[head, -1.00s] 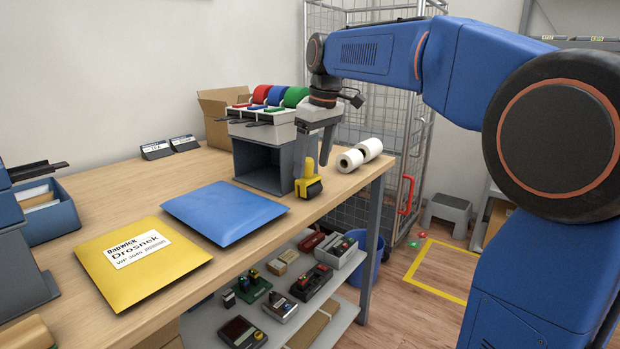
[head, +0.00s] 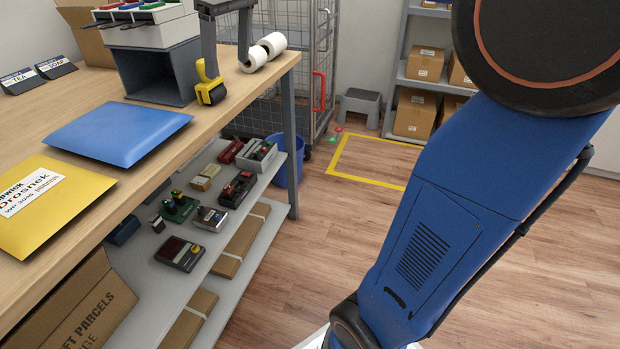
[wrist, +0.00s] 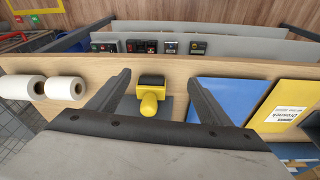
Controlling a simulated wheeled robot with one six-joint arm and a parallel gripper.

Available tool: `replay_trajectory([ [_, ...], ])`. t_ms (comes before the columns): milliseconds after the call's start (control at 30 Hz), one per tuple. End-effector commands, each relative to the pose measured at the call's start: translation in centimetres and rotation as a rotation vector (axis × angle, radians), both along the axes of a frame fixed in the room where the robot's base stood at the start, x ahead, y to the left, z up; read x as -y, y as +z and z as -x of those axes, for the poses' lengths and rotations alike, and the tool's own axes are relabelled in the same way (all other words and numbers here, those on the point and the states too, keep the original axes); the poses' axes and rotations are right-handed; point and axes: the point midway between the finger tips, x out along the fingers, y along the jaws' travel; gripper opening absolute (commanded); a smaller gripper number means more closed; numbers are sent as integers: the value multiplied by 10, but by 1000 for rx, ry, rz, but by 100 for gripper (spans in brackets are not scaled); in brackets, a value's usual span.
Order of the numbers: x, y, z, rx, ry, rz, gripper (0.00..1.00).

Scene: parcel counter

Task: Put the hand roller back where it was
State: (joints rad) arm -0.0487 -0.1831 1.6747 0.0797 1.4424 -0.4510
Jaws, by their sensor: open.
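The hand roller (head: 211,90) has a yellow handle and a black roller. In the wrist view the hand roller (wrist: 151,92) shows between the two spread fingers, with room on both sides. My gripper (head: 228,62) is open above the counter at the hand roller, and no finger visibly presses on it. The wrist view shows the gripper (wrist: 160,78) with its fingers wide apart.
Two white paper rolls (head: 263,52) lie close to the right of my gripper. A blue envelope (head: 118,132) and a yellow envelope (head: 45,205) lie to the left. A lower shelf (head: 150,258) holds several small devices.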

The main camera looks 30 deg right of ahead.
Motion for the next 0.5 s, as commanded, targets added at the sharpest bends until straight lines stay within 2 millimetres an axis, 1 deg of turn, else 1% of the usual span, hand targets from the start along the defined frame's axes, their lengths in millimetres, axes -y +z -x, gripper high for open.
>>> replay_trajectory([
  [33, 4, -10, 20, 10, -30, -2, 73],
  [267, 18, -64, 92, 59, -172, -12, 73],
  [300, 20, -75, 104, 67, -195, -13, 73],
  [467, 28, -122, 153, 103, -289, -25, 73],
  [500, 30, -135, 165, 112, -313, -28, 73],
])
